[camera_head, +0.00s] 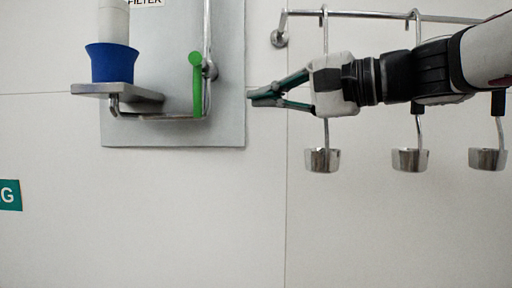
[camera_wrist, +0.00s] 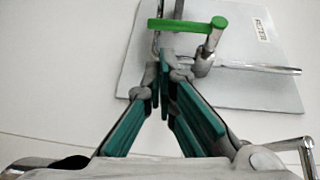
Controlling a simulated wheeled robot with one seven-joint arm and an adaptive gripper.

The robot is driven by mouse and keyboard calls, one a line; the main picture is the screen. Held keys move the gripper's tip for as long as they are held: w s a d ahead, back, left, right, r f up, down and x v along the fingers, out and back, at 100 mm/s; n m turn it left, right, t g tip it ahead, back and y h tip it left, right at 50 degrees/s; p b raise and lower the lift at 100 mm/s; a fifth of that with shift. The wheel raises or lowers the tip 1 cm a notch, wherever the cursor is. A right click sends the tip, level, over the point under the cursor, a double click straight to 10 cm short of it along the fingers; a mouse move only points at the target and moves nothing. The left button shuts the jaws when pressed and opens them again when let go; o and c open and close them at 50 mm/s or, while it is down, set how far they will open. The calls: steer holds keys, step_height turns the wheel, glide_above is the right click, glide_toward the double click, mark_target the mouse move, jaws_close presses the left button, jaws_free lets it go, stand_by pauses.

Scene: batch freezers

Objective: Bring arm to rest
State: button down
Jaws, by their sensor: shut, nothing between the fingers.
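My gripper (camera_head: 252,95) reaches in from the right in the head view, pointing left, level with the lower part of a grey wall panel. Its teal-lined fingers come together at the tips with nothing between them. In the wrist view the shut fingertips (camera_wrist: 163,75) appear just below a green handle (camera_wrist: 187,25). The same green handle (camera_head: 197,85) hangs upright on a metal pipe in the head view, left of the fingertips and apart from them. My arm stretches out to the right in front of the wall.
A grey panel (camera_head: 172,133) carries a small shelf (camera_head: 135,92) with a blue collar (camera_head: 112,64) around a white cylinder. Several metal ladles (camera_head: 322,160) hang from a rail (camera_head: 375,14) behind and below my arm. The wall below is clear apart from a green sign (camera_head: 9,195).

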steer(key=s+d+f+n+g+h, duration=0.1)
steer(key=s+d+f+h, duration=0.3)
steer(key=f, duration=0.7)
steer(key=s+d+f+n+g+h, duration=0.1)
steer(key=s+d+f+n+h, duration=0.2)
steer(key=s+d+f+h, duration=0.2)
steer(key=s+d+f+n+g+h, duration=0.1)
steer(key=s+d+f+h, duration=0.4)
steer(key=f, duration=1.2)
steer(key=s+d, duration=0.3)
steer(key=s, duration=0.2)
steer(key=shift+s+n+g, duration=0.15)
steer(key=shift+n+g, duration=0.25)
